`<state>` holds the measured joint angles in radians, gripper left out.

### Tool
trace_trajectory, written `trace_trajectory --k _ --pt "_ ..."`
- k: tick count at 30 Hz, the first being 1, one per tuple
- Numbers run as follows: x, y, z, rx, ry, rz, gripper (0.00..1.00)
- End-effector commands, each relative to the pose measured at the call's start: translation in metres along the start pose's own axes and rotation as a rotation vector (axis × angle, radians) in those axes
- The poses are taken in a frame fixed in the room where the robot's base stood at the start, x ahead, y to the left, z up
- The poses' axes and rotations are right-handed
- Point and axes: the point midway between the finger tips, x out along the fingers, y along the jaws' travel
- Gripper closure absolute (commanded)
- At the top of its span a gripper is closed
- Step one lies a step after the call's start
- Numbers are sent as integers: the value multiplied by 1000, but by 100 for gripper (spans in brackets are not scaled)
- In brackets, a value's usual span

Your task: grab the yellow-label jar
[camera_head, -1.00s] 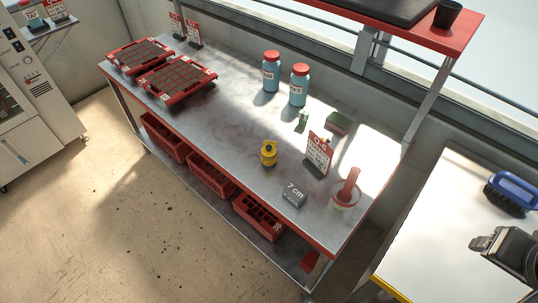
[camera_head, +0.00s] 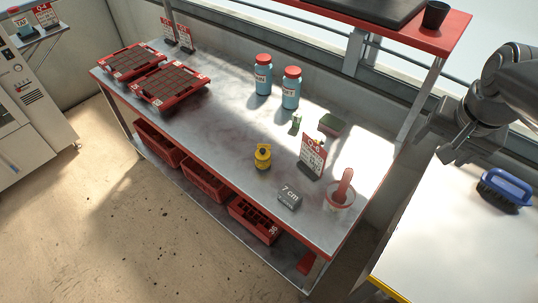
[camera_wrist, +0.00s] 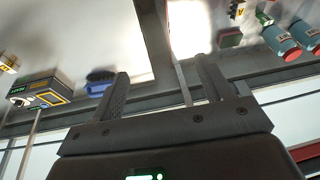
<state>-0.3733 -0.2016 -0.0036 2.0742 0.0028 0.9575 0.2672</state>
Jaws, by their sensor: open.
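Two blue jars with red lids stand upright on the bench: the left jar (camera_head: 263,76) and the right jar (camera_head: 291,90). Their labels look pale with dark letters; I cannot make out a yellow one. A small yellow item with a dark lower part (camera_head: 263,157) stands nearer the bench's front edge; I cannot tell whether it is a jar. My gripper (camera_head: 446,143) is open and empty at the right, well apart from the jars. In the wrist view my gripper (camera_wrist: 161,88) shows both fingers spread, and the blue jars (camera_wrist: 281,41) are at the upper right.
A red-and-white sign (camera_head: 311,155), a red scoop in a cup (camera_head: 341,195) and a grey 7 cm block (camera_head: 289,199) stand on the bench. Red seed trays (camera_head: 172,87) lie at its left. A red upper shelf (camera_head: 395,30) overhangs the back right. A blue brush (camera_head: 505,187) lies on the white table.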

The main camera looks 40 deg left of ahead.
Motion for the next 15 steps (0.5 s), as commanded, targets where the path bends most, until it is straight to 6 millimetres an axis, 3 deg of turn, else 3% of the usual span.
trace_trajectory --k 6,15 --pt "42 -81 -35 -40 -80 -15 28" --pt "115 -204 -44 -90 -177 -9 28"
